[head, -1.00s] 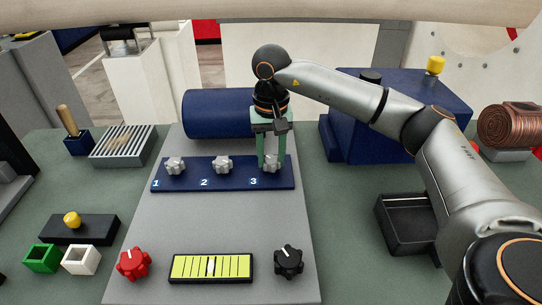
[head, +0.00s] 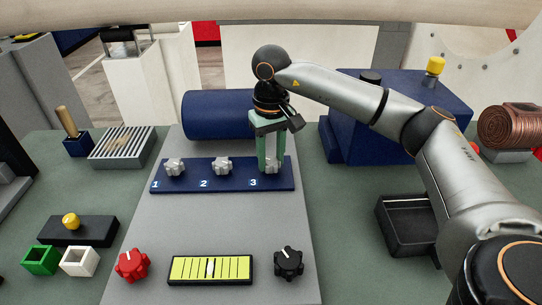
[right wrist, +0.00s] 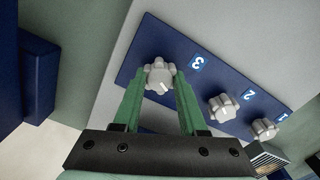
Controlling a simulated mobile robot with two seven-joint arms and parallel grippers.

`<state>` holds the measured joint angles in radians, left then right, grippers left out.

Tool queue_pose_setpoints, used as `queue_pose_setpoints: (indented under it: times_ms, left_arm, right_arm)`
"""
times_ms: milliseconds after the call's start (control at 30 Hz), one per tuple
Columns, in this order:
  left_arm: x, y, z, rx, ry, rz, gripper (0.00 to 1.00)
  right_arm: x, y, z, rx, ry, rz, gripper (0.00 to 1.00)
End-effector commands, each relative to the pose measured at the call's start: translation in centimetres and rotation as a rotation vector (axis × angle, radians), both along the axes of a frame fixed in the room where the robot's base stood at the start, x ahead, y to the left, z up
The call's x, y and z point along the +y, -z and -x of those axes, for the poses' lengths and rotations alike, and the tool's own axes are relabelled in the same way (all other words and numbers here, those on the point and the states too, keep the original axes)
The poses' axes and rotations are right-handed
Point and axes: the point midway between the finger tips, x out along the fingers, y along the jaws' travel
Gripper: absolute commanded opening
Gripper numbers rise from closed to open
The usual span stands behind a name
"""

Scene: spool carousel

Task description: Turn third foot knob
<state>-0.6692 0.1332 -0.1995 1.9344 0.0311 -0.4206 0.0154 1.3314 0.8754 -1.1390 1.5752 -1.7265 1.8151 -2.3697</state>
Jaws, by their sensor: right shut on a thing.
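The third foot knob (head: 271,166) is a light grey lobed knob beside the number 3 on a blue strip (head: 200,184). My right gripper (head: 271,168) points down over it with green fingers, shut on the knob. The right wrist view shows the knob (right wrist: 159,76) between the two fingertips (right wrist: 158,78). The second knob (head: 222,165) and first knob (head: 175,166) stand to the left on the same strip. The fingers partly hide the third knob in the head view. My left gripper is not in view.
A blue cylinder (head: 217,114) lies behind the strip. A red knob (head: 132,265), a yellow level gauge (head: 211,269) and a black knob (head: 288,262) are at the front. A blue box (head: 400,115) and black tray (head: 404,222) are on the right.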

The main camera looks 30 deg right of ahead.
Motion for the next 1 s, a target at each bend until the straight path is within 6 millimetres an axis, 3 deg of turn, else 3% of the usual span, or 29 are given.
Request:
queue_pose_setpoints:
  times_ms: [133, 167, 400, 767, 1000]
  left_arm:
    - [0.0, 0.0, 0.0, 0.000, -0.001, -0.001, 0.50]
    - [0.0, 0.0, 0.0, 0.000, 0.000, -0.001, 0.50]
    - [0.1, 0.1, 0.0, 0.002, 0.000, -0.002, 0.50]
    - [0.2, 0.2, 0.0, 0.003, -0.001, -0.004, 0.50]
    - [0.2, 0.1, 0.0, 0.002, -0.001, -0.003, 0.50]
  right_arm:
    - [0.0, -0.2, -0.1, -0.004, 0.002, 0.000, 0.00]
    - [0.0, -0.2, -0.1, -0.004, 0.002, 0.000, 0.44]
    - [0.0, -0.1, 0.0, -0.002, 0.002, 0.000, 0.71]
    - [0.0, -0.6, -0.1, -0.002, 0.002, 0.000, 0.71]
    - [0.1, -5.1, -0.1, -0.007, 0.002, -0.001, 0.71]
